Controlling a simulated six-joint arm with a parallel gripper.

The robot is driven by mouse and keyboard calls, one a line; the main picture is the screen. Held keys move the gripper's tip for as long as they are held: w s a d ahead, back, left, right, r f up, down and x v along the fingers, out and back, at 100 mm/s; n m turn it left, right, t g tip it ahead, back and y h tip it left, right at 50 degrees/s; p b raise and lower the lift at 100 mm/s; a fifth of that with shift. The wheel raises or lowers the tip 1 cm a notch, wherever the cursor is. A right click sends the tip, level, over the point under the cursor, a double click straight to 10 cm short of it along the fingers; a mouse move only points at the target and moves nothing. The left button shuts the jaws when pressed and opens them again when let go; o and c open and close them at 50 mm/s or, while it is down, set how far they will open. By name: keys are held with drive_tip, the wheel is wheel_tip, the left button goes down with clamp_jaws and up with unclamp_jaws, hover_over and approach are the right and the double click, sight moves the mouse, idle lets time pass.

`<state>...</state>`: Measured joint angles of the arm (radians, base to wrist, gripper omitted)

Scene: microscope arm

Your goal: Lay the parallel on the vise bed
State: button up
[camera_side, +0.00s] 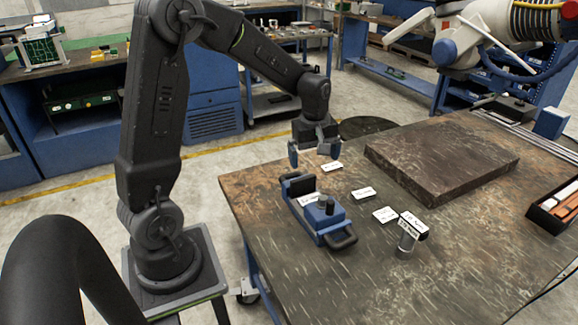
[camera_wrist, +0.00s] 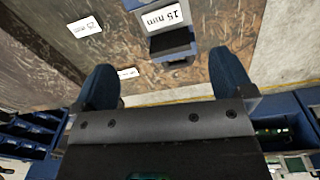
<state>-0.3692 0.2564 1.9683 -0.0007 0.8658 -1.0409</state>
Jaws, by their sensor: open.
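The blue vise (camera_side: 328,226) stands on the work table, with dark jaws and a black handle at its near end. Part of it shows at the top of the wrist view (camera_wrist: 172,52), where a white "15 mm" label (camera_wrist: 165,18) lies between its walls. My gripper (camera_side: 314,158) is open above the table's far-left edge, beyond the vise and apart from it. Its two blue fingers (camera_wrist: 167,88) have nothing between them in the wrist view. A dark piece with a white label (camera_side: 413,224) stands by a grey metal cylinder (camera_side: 405,242) right of the vise. I cannot tell which thing is the parallel.
White label cards lie on the table (camera_side: 285,272), one (camera_side: 363,193) right of the vise; one reads "25 mm" (camera_wrist: 85,27). A dark stone plate (camera_side: 440,160) fills the back. An open box (camera_side: 558,208) stands at right. The near table is clear.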

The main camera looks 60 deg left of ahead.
drive_tip(key=s+d+r+m+t, duration=0.2)
drive_tip(key=s+d+r+m, duration=0.3)
drive_tip(key=s+d+m, duration=0.2)
drive_tip(key=s+d+r+m+t, duration=0.3)
drive_tip(key=s+d+r+m, duration=0.3)
drive_tip(key=s+m, duration=0.3)
drive_tip(key=shift+s+d+r, duration=0.2)
drive_tip(key=shift+s+d, duration=0.5)
drive_tip(key=shift+s, duration=0.15)
